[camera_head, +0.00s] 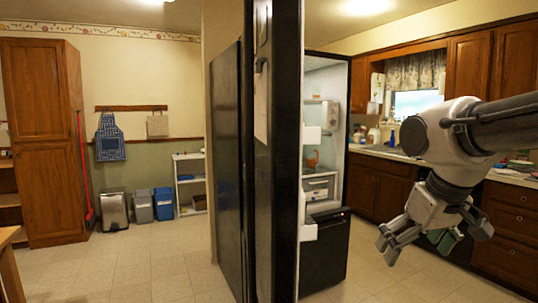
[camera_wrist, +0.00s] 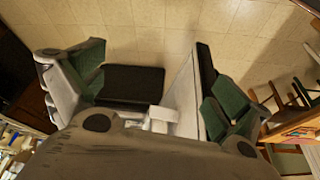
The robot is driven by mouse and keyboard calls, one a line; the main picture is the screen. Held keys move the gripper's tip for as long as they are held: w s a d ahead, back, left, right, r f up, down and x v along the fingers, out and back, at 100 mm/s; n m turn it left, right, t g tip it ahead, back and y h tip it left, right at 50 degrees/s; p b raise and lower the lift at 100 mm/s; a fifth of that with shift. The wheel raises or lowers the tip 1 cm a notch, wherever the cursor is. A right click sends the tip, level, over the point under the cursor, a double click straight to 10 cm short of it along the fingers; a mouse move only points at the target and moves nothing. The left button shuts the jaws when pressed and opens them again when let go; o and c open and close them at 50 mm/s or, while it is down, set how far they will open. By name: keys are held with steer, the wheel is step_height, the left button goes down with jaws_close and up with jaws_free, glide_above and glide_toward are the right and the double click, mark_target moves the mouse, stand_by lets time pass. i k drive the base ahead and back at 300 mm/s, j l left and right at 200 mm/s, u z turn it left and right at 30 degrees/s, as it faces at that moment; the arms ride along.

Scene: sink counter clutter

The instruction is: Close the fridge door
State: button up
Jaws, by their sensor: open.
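The fridge door (camera_head: 285,190) stands wide open in the head view, seen nearly edge-on as a tall black slab with white inner shelving on its right side. Behind it, the lit white fridge interior (camera_head: 318,155) shows, above a black lower drawer (camera_head: 326,255). My gripper (camera_head: 435,238) is open and empty, to the right of the door and pointing down. In the wrist view, its green-padded fingers (camera_wrist: 155,78) are spread wide. The door's white inner side and black edge (camera_wrist: 206,66) show beside the right finger; I cannot tell whether they touch.
Wooden cabinets (camera_head: 378,188) and a counter with a sink window line the right side. Tiled floor (camera_head: 375,275) is clear before the fridge. Left of the door are a tall wooden cupboard (camera_head: 40,140), bins (camera_head: 116,210) and a white shelf (camera_head: 188,180).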

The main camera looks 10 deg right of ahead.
mark_target(273, 32)
steer(key=j, duration=0.85)
steer(key=i+j, duration=0.1)
steer(key=j, duration=0.2)
steer(key=i+j, duration=0.1)
steer(key=j, duration=0.2)
steer(key=i+j+z, duration=0.1)
steer(key=j, duration=0.2)
